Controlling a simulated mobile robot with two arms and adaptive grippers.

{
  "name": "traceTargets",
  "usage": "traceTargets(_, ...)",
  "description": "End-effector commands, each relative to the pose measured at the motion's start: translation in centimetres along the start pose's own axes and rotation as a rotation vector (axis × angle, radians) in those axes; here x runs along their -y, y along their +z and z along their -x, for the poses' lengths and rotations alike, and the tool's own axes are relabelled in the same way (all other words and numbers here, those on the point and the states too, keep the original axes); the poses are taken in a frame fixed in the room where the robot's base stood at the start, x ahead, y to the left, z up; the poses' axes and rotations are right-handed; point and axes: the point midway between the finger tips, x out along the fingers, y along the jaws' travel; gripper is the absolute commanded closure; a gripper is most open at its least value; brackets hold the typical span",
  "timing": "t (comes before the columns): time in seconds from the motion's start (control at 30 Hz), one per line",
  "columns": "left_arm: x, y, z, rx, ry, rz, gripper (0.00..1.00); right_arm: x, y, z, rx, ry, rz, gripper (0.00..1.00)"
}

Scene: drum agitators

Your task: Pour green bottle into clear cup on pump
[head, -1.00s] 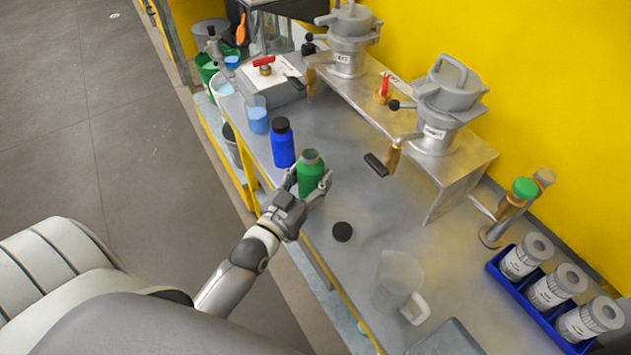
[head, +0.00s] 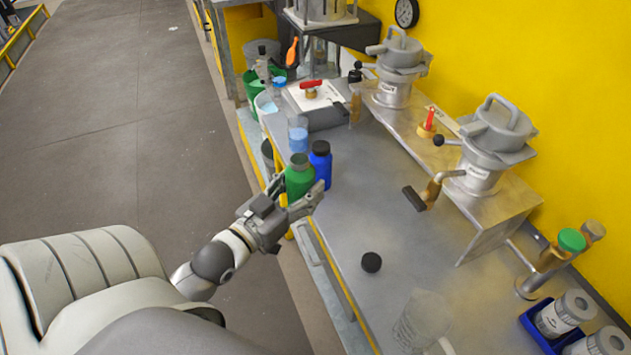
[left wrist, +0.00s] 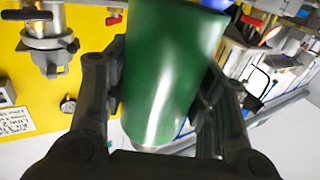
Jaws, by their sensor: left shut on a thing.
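The green bottle (head: 299,182) is uncapped and roughly upright in the head view, in front of the blue bottle. My left gripper (head: 297,196) is shut on its body near the bench's front edge. The green bottle fills the middle of the left wrist view (left wrist: 168,75), between both fingers. A clear cup with blue liquid (head: 298,136) stands behind it, beside the blue bottle. The grey pump-like box with a red handle (head: 312,92) is farther back. I cannot tell which clear cup is on a pump. My right gripper is not in view.
A blue bottle (head: 320,168) with a black cap stands close to the green one. A loose black cap (head: 371,262) and a clear jug (head: 421,320) are on the bench. Two grey metal vessels (head: 494,135) stand on the raised shelf. The bench middle is clear.

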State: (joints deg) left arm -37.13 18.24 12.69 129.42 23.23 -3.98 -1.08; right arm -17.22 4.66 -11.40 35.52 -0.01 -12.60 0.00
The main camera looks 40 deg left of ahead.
Motion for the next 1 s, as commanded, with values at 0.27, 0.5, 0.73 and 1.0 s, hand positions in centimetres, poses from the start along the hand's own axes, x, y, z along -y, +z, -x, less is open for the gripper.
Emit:
traceTargets(0.27, 1.3, -1.0, 1.4, -0.003, 0.001, -0.002, 0.80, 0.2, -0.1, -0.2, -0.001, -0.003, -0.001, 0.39)
traceTargets(0.5, 1.7, -1.3, 2.1, -0.002, 0.001, 0.000, 0.80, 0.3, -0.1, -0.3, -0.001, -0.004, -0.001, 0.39)
traceTargets(0.73, -0.5, -0.1, 3.1, 0.011, -0.004, 0.004, 0.80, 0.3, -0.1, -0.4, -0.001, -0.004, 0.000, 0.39)
traceTargets(1.0, -6.0, 1.0, 4.1, 0.019, -0.014, 0.004, 0.80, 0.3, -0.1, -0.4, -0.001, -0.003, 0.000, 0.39)
